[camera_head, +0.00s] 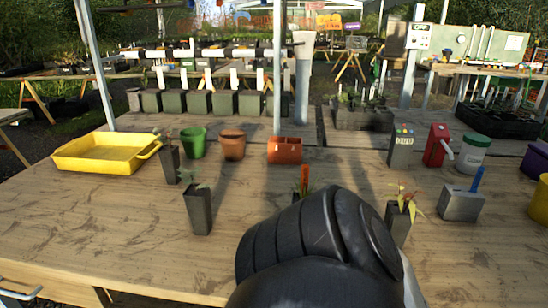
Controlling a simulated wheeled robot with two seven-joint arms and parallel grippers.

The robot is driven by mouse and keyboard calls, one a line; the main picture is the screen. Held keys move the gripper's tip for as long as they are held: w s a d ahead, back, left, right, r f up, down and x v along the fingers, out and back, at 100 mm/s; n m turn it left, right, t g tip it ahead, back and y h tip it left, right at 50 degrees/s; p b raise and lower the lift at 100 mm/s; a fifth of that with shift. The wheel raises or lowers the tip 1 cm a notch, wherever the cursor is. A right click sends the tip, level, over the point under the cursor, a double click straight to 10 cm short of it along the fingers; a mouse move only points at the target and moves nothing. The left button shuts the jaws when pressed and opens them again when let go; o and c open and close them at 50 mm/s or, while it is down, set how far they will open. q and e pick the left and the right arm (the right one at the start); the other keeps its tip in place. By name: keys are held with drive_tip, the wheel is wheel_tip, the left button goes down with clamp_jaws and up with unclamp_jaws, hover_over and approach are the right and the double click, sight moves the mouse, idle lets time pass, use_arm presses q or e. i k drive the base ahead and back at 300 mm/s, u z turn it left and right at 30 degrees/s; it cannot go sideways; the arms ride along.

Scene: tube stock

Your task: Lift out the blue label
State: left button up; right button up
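The blue label (478,178) stands tilted slightly to the right in the top of a grey metal block (461,203) on the right part of the bench. Only its upper part shows; its lower end is hidden inside the block. No gripper touches it. A thick black link of my own arm fills the bottom middle, left of the block and apart from it. I cannot tell which arm it is. Neither gripper's fingers show in the head view.
Potted seedlings (199,210) stand on the wooden bench (110,230), one partly behind my arm (398,225). An orange label (304,178) also shows behind my arm. Behind the block are a red dispenser (437,145) and a green-lidded jar (472,154). A yellow tray (103,143) sits left.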

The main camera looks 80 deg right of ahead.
sight(481, 170)
drive_tip(key=u, duration=0.05)
drive_tip(key=k, duration=2.45)
drive_tip(key=z, duration=0.8)
